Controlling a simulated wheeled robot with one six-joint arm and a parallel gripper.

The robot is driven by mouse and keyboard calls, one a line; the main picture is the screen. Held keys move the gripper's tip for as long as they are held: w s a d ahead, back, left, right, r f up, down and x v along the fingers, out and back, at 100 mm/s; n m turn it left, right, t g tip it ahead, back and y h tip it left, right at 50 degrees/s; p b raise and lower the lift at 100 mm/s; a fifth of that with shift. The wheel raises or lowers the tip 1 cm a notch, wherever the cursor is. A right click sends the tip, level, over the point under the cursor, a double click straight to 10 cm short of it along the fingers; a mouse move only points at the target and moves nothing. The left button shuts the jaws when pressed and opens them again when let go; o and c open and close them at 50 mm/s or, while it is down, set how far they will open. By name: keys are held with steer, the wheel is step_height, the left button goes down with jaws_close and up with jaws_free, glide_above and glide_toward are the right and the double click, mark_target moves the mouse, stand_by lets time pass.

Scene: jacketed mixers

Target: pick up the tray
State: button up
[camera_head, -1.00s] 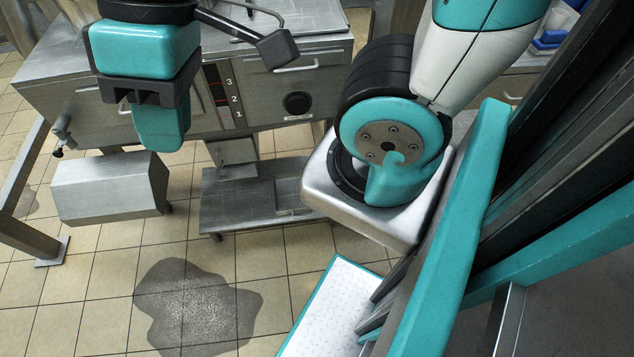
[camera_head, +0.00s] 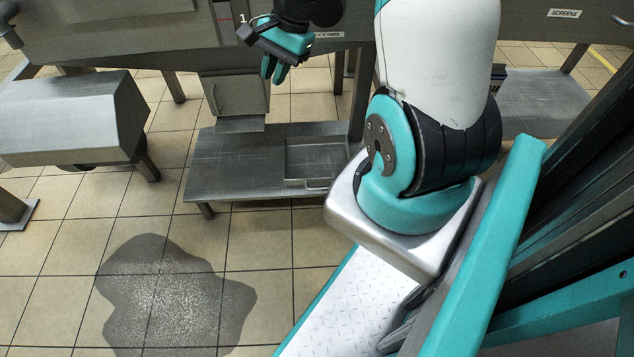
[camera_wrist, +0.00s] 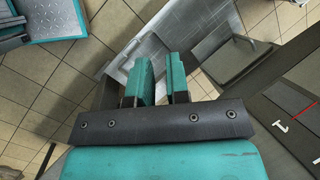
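The tray (camera_head: 316,160) is a shallow grey metal pan with a raised rim. It lies flat at the right end of the low metal shelf (camera_head: 225,165) in the head view, with a bar along its near edge. My gripper (camera_head: 273,70) is above and behind the shelf, in front of the machine, and apart from the tray. In the wrist view my gripper (camera_wrist: 164,80) shows two teal fingers with a gap between them and nothing held. The fingers hide part of the metal surfaces beyond, and I cannot clearly make out the tray there.
A metal box with a handle (camera_head: 238,97) hangs above the shelf's back, left of the tray. A metal housing (camera_head: 75,115) stands at the left. A dark wet patch (camera_head: 170,300) lies on the tiled floor.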

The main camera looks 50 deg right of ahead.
steer(key=s+d+f+m+b, duration=0.1)
steer(key=d+f+m+b, duration=0.3)
steer(key=f, duration=0.6)
steer(key=s+d+f+m+b, duration=0.25)
steer(key=d+f+b, duration=0.35)
steer(key=f, duration=0.4)
steer(key=m+t+h+b, duration=0.1)
steer(key=m+b, duration=0.5)
steer(key=b, duration=0.1)
glide_toward(319, 179)
steer(key=shift+n, duration=0.25)
steer(key=b+x, duration=0.4)
steer(key=b, duration=0.2)
steer(key=shift+a+f+b, duration=0.1)
steer(key=shift+f+b, duration=0.1)
steer(key=shift+b, duration=0.15)
steer(key=b+x, duration=0.5)
steer(key=shift+w+f, duration=0.15)
steer(key=shift+f, duration=0.2)
steer(key=shift+r, duration=0.1)
steer(key=shift+c, duration=0.2)
jaws_close()
